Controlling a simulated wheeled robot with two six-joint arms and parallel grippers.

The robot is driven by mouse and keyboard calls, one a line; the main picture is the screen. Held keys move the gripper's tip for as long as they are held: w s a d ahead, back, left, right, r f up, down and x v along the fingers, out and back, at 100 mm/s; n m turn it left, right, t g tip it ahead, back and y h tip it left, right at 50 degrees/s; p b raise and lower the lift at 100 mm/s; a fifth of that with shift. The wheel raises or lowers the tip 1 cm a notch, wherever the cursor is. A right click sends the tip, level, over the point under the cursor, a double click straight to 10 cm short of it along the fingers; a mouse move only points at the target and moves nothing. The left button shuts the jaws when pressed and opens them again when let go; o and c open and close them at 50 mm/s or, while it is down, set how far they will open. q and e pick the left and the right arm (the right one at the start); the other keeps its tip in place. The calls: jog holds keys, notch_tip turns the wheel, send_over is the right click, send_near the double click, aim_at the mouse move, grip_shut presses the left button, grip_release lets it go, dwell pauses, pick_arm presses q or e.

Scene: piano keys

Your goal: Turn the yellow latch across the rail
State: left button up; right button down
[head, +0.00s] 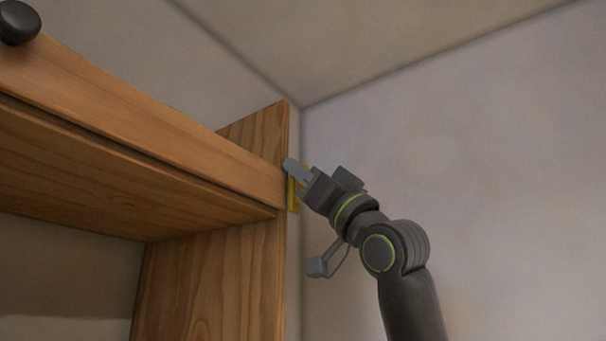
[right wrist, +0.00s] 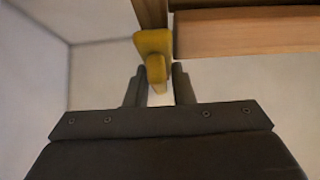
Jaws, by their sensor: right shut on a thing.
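The yellow latch (head: 292,194) sits at the right end of the wooden rail (head: 150,138), by the upright side board. In the right wrist view the latch (right wrist: 152,43) shows a rounded plate with a narrow tab standing out between my fingers. My right gripper (head: 292,168) comes in from the right and is shut on the latch; its fingers (right wrist: 160,86) lie either side of the tab. In the head view the fingers and gripper body hide part of the latch, so its exact angle is hard to tell. My left gripper is not in view.
The wooden side board (head: 215,285) stands below and behind the rail's end. A dark round knob (head: 18,22) is on the rail at the far left. A plain wall (head: 480,170) is on the right, with free room between it and the wooden frame.

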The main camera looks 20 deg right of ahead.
jog(key=m+t+h+b, duration=0.1)
jog(key=m+h+b, duration=0.1)
jog(key=m+h, duration=0.1)
jog(key=m+t+h+b, duration=0.1)
jog(key=m+h+b, duration=0.1)
jog(key=m+h, duration=0.1)
jog(key=m+t+h+b, duration=0.1)
jog(key=m+h+b, duration=0.1)
jog(key=m+h, duration=0.1)
jog(key=shift+w+d+f+m+t, duration=0.1)
jog(key=shift+d+f+m+t, duration=0.1)
jog(key=shift+f+m+t, duration=0.15)
jog(key=m+h+b, duration=0.1)
jog(key=m+h, duration=0.1)
jog(key=m, duration=0.1)
jog(key=shift+r+m+h, duration=0.1)
jog(key=shift+m+h, duration=0.25)
jog(key=shift+h, duration=0.05)
jog(key=shift+w+d+f+m+g+h+p, duration=0.15)
jog(key=shift+m+g+h+p, duration=0.15)
jog(key=shift+m+g+h, duration=1.45)
jog(key=shift+w+d+f+m+g+h+p, duration=0.15)
jog(key=shift+m+g+h+p, duration=0.35)
jog(key=shift+m, duration=2.2)
jog(key=shift+w+d+f+m+g+h+p, duration=0.1)
jog(key=shift+d+f+m+g+h+p, duration=0.1)
jog(key=shift+m+g+h, duration=1.6)
jog(key=shift+f+m+t+y, duration=0.1)
jog(key=shift+m+t+y, duration=0.3)
jog(key=shift+m+y, duration=0.15)
